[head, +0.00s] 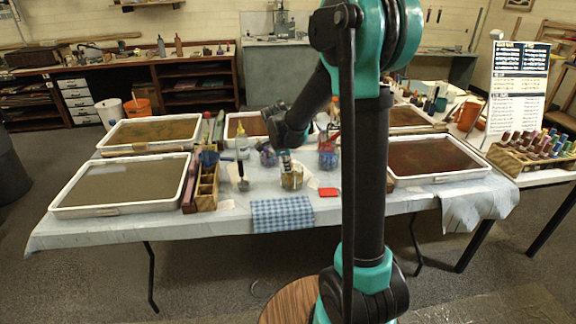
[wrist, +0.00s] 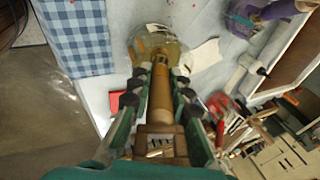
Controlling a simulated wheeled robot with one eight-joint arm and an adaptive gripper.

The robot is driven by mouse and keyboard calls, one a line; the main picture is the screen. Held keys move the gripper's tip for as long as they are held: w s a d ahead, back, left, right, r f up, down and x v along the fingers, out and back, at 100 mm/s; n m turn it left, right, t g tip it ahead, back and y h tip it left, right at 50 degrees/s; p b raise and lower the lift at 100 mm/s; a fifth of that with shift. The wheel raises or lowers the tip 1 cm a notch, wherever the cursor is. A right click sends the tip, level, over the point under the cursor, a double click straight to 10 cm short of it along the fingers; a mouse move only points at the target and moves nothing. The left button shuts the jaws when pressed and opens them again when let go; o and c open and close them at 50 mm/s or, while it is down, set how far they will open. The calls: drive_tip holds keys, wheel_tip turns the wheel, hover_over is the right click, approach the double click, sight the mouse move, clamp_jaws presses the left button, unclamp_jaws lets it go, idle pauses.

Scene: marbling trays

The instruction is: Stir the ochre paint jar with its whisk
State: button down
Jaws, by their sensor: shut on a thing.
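The ochre paint jar (head: 292,181) is a clear jar with yellow-brown contents, standing on the covered table behind the blue checked cloth. In the wrist view the jar (wrist: 172,48) lies just beyond my fingertips. My gripper (wrist: 160,76) is shut on the tan handle of the whisk (wrist: 161,100), with a finger on each side. The handle points toward the jar. The whisk's lower end is over or inside the jar; I cannot tell how deep. In the head view my gripper (head: 285,158) is just above the jar, partly hidden by my arm.
A wooden caddy (head: 206,188) and a bottle (head: 242,165) stand left, other jars (head: 327,157) behind. White-rimmed trays (head: 122,210) fill both sides.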

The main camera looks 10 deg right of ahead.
drive_tip(key=shift+r, duration=4.3)
drive_tip(key=shift+r, duration=2.5)
